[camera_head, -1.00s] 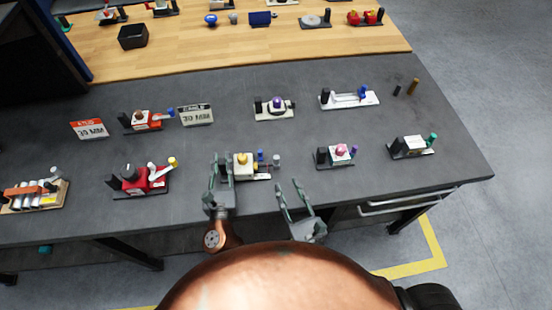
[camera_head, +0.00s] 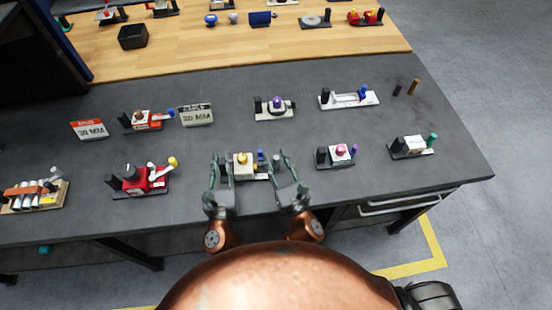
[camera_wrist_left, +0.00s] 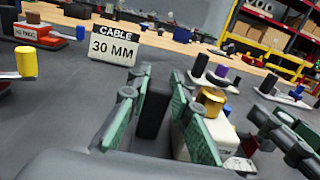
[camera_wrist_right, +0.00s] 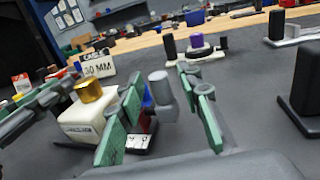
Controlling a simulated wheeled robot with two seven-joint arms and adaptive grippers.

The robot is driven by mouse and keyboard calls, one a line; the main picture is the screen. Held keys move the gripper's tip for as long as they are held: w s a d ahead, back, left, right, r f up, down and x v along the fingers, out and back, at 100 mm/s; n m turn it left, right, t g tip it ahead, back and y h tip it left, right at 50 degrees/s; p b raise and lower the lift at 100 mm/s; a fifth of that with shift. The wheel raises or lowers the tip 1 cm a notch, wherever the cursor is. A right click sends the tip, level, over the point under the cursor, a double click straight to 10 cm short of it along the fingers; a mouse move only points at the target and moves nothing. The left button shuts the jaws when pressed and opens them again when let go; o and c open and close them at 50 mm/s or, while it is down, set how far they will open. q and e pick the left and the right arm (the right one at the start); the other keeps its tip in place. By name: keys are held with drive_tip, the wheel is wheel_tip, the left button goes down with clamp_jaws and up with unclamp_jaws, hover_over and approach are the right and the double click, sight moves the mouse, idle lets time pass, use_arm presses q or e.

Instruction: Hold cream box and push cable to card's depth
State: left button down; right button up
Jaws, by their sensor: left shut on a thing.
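The cream box (camera_head: 243,165) has a gold knob on top and sits on a small base near the table's front edge; it also shows in the right wrist view (camera_wrist_right: 88,122). My left gripper (camera_wrist_left: 162,105) is shut on the black block (camera_wrist_left: 153,106) at the box's left end. The blue part (camera_head: 261,156) and grey cylinder (camera_head: 276,160) stand at the box's right. My right gripper (camera_wrist_right: 163,105) is open, its fingers apart around the grey cylinder's side; contact is unclear. A small red-and-white part (camera_wrist_right: 139,143) shows low between them. The card (camera_wrist_left: 112,45) reads "CABLE 30 MM".
A red unit (camera_head: 140,181) stands to the left, and a unit with a pink knob (camera_head: 338,154) close to the right. A unit with a purple knob (camera_head: 275,106) stands behind. The dark table between these units is clear.

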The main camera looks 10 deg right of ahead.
clamp_jaws()
idle(0.3)
idle(0.4)
